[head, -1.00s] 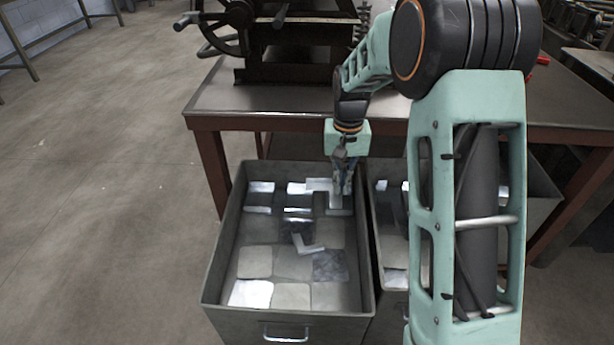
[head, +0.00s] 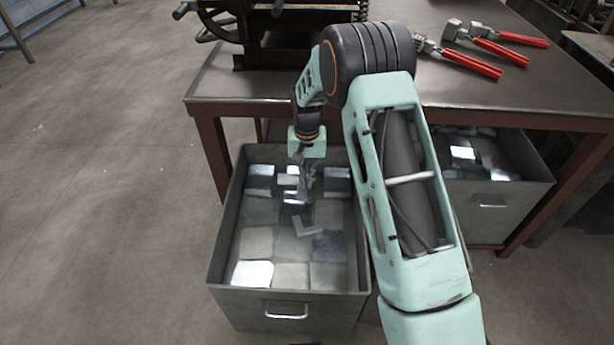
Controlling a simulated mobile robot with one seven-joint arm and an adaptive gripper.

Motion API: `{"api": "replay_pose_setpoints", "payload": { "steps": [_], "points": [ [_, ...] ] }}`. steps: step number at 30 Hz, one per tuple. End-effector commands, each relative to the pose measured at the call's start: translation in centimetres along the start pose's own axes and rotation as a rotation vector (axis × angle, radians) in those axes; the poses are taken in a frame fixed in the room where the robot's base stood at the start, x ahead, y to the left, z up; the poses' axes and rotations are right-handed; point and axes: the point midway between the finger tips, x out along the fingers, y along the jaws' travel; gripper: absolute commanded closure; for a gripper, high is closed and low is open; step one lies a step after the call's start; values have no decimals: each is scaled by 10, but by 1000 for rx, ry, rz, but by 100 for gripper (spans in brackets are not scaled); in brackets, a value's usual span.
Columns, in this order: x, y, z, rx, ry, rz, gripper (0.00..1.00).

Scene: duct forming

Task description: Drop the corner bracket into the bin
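The grey metal bin (head: 219,225) stands on the floor in front of the bench, its base lined with flat square plates. A pale L-shaped corner bracket (head: 308,229) lies on the plates near the bin's middle. My gripper (head: 305,193) points down over the back half of this bin, behind that bracket. A small bright patch shows at its fingertips; I cannot tell whether it is a bracket held there or plates behind. The fingers are too small and dark to tell whether they are open or shut.
A second grey bin (head: 525,205) with plates stands to the right, partly under the bench (head: 480,85). Red-handled tools (head: 490,50) lie on the bench top. A dark machine with a handwheel (head: 225,25) stands at its back left. The floor at left is clear.

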Motion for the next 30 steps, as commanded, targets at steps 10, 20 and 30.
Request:
{"api": "replay_pose_setpoints", "payload": {
  "steps": [10, 20, 30],
  "points": [
    [28, 0, 0, 0, 1, 0, 100],
    [27, 0, 0, 0, 1, 0, 83],
    [27, 0, 0, 0, 0, 0, 75]
  ]
}}
